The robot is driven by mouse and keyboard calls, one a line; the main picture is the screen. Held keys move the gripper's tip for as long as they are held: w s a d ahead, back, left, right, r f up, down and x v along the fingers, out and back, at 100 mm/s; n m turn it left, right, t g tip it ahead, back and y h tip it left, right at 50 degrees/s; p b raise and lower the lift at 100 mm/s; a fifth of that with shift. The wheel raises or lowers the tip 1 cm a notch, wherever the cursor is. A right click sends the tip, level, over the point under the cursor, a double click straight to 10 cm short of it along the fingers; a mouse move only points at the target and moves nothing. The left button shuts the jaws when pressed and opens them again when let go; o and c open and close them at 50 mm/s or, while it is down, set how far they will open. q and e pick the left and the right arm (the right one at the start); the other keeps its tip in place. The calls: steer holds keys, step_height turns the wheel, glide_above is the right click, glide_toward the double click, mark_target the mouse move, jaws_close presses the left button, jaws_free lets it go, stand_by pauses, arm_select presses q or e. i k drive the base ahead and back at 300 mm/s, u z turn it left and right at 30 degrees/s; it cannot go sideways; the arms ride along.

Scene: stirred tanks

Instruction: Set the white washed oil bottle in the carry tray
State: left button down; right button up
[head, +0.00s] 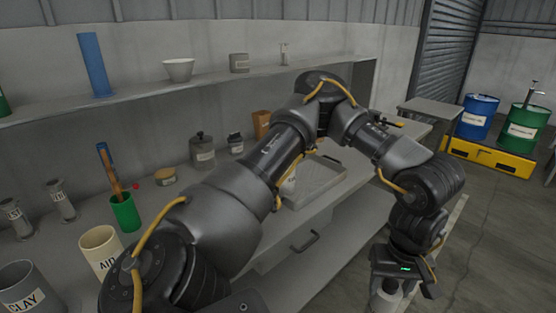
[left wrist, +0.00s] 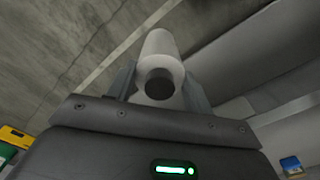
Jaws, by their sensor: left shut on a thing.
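My left arm reaches across the head view, and its left gripper (head: 390,285) points down at the lower right, beyond the bench front. It is shut on a white bottle (head: 384,300), mostly hidden by the gripper and cut by the frame edge. In the left wrist view the white bottle (left wrist: 161,48) sits between the two fingers (left wrist: 158,88), with a dark round opening or end facing the camera. The grey carry tray (head: 322,188) lies on the bench, partly behind my arm. My right gripper is not in view.
A white labelled container (head: 289,185) shows at the tray's left side, partly hidden by my arm. A green cup (head: 124,214) and a cream AID pot (head: 98,246) stand on the bench at left. Blue (head: 477,115) and green (head: 524,128) drums stand at far right.

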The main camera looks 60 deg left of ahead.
mark_target(318, 173)
steer(key=u, duration=1.1)
